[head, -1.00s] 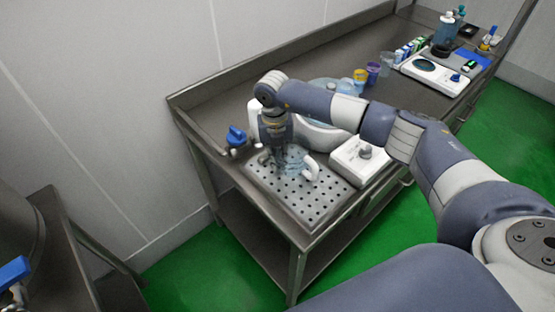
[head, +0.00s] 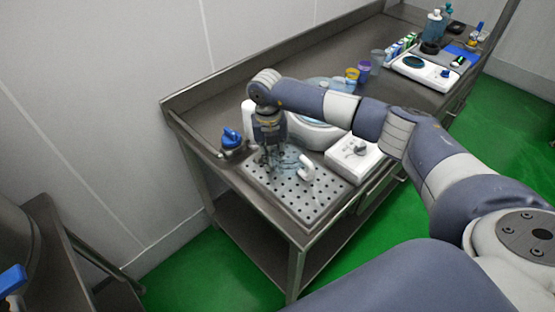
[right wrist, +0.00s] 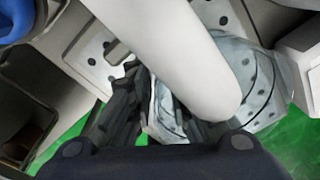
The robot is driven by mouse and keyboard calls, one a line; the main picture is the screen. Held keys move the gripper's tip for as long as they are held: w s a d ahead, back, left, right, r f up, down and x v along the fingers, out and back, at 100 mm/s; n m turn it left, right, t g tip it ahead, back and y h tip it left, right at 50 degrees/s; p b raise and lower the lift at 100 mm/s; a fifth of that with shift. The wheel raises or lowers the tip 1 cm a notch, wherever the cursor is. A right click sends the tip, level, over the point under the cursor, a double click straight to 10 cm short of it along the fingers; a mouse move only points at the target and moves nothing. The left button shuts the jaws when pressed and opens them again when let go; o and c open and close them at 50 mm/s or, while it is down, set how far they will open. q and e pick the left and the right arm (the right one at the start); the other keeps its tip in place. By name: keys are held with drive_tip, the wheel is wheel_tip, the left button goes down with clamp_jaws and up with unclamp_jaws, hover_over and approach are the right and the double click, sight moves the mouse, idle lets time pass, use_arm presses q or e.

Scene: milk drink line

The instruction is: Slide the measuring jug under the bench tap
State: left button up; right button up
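The measuring jug (head: 289,159) is clear and bluish and stands on the perforated drip tray (head: 313,205). My right gripper (head: 271,157) points down at the jug's left side, low over the tray. In the right wrist view its dark fingers (right wrist: 160,100) lie on either side of a clear part of the jug (right wrist: 262,80); whether they press on it is unclear. The bench tap (head: 232,138) has a blue handle and stands left of the tray; a blue part also shows in the right wrist view (right wrist: 14,20). A thick white rounded piece covers part of the jug there. My left gripper is out of view.
A white unit with a round basin (head: 318,135) stands behind the gripper. A white box (head: 353,157) sits right of the tray. Coloured cups (head: 357,72) and a scale (head: 423,70) are farther back. The bench between tap and back wall is clear.

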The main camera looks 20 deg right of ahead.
drive_tip(key=shift+w+d+r+t, duration=0.25)
drive_tip(key=shift+w+r, duration=0.25)
drive_tip(key=shift+w, duration=0.15)
drive_tip(key=shift+w+d+r+t, duration=0.15)
drive_tip(key=shift+w+r+t, duration=0.1)
drive_tip(key=shift+w+r, duration=0.3)
drive_tip(key=shift+w+a+r, duration=0.1)
drive_tip(key=shift+a+r, duration=0.05)
drive_tip(key=shift+r, duration=0.3)
drive_tip(key=r, duration=0.2)
drive_tip(key=shift+a+r+g, duration=0.2)
drive_tip(key=shift+r+g, duration=0.1)
drive_tip(key=shift+r, duration=0.1)
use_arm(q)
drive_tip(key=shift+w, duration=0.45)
use_arm(e)
drive_tip(key=s+r, duration=0.1)
drive_tip(key=r, duration=0.1)
drive_tip(key=shift+s+a+r, duration=0.2)
drive_tip(key=shift+s+r, duration=0.15)
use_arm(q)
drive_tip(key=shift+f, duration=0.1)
use_arm(e)
drive_tip(key=shift+s+f, duration=0.2)
drive_tip(key=shift+f, duration=0.05)
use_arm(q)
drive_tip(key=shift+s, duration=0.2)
use_arm(e)
drive_tip(key=shift+s, duration=0.1)
